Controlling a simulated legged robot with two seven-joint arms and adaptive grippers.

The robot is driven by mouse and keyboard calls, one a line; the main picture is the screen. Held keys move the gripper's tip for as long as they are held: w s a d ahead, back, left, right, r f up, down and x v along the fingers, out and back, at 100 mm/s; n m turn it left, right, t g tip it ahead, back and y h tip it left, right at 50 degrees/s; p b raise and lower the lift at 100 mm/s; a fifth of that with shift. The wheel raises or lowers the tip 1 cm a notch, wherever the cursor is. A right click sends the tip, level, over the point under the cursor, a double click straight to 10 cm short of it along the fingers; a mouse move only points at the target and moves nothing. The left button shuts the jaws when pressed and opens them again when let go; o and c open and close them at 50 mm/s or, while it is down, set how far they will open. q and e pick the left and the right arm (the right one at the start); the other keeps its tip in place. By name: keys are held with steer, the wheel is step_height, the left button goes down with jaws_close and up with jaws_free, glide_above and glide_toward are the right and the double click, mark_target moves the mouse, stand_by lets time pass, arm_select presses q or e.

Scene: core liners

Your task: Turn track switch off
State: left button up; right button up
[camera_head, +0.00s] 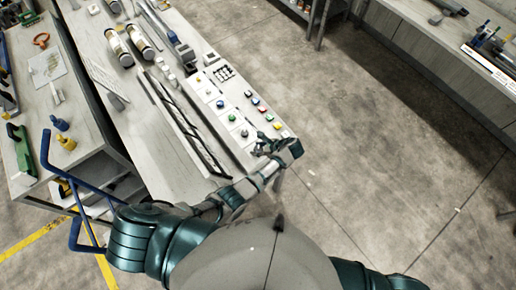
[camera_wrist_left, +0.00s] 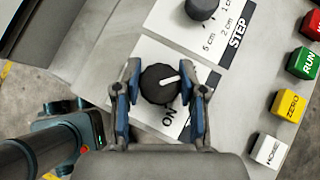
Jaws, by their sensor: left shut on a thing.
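The track switch is a black rotary knob (camera_wrist_left: 159,84) on a white label plate in the left wrist view. Its white pointer line points right and slightly up, and the word "ON" is printed below it. My left gripper (camera_wrist_left: 160,88) has its two blue-grey fingers on either side of the knob, shut on it. In the head view my left gripper (camera_head: 260,146) is at the near end of the control panel (camera_head: 222,105), and it hides the knob there. My right gripper is not in view.
A second black knob (camera_wrist_left: 201,8) marked "STEP" is above. Green "RUN" (camera_wrist_left: 303,63), yellow "ZERO" (camera_wrist_left: 288,105) and white "HOME" (camera_wrist_left: 268,150) buttons sit to the right. A blue handle frame (camera_head: 75,190) stands left of my arm. Open floor lies right of the bench.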

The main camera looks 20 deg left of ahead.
arm_select(q)
steer(key=shift+d+n+g+b, duration=0.15)
steer(key=shift+n+g+b, duration=0.5)
steer(key=shift+n+g, duration=1)
steer(key=shift+n, duration=0.45)
steer(key=o, duration=1.1)
steer(key=v, duration=1.2)
steer(key=shift+d, duration=0.1)
steer(key=shift+f, duration=0.1)
